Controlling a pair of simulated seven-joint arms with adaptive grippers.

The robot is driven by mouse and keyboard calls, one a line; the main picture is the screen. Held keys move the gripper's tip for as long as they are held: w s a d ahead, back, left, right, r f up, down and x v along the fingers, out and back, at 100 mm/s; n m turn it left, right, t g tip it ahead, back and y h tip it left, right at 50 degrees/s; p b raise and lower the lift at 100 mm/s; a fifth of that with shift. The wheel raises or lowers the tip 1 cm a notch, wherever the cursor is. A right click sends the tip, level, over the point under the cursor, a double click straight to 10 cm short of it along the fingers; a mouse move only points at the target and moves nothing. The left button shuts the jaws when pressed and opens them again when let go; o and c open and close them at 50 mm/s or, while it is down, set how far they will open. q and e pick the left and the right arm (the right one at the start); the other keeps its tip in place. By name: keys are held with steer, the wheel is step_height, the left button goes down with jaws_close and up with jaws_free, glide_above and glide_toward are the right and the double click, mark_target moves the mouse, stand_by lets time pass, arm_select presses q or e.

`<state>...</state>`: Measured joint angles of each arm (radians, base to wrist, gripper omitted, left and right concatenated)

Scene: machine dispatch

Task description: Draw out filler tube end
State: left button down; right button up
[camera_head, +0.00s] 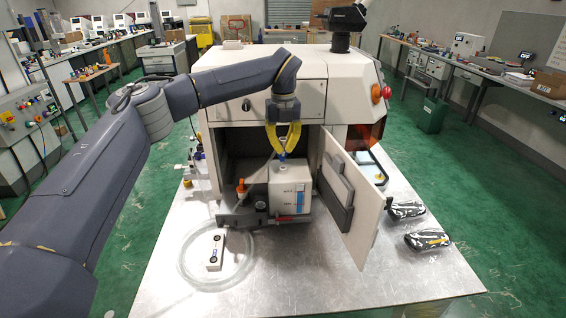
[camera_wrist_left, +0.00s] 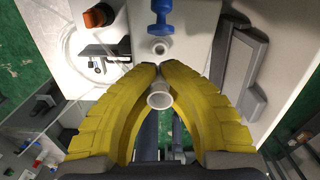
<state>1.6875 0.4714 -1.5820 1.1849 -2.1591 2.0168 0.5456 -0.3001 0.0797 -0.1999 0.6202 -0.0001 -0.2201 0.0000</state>
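My left gripper (camera_head: 283,152) points down above the white tank (camera_head: 287,188), in front of the machine's open compartment. Its yellow fingers curve in and nearly meet at the tips in the left wrist view (camera_wrist_left: 159,70). A pale round tube end (camera_wrist_left: 160,95) sits between the fingers, and they appear closed around it. Just beyond the fingertips is a white round opening (camera_wrist_left: 160,47) on the tank top; whether the tube is in it or apart, I cannot tell. A clear hose (camera_head: 184,262) lies coiled on the table. My right gripper is not in view.
The machine door (camera_head: 352,205) stands open to the right of the tank. An orange cap (camera_wrist_left: 99,15) and a blue knob-shaped part (camera_wrist_left: 161,20) are near the opening. A small white box (camera_head: 215,251) lies inside the coil. Two dark packs (camera_head: 427,241) lie right; the front table is clear.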

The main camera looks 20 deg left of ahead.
arm_select(q)
steer(key=shift+r, duration=0.1)
steer(key=shift+r, duration=1.25)
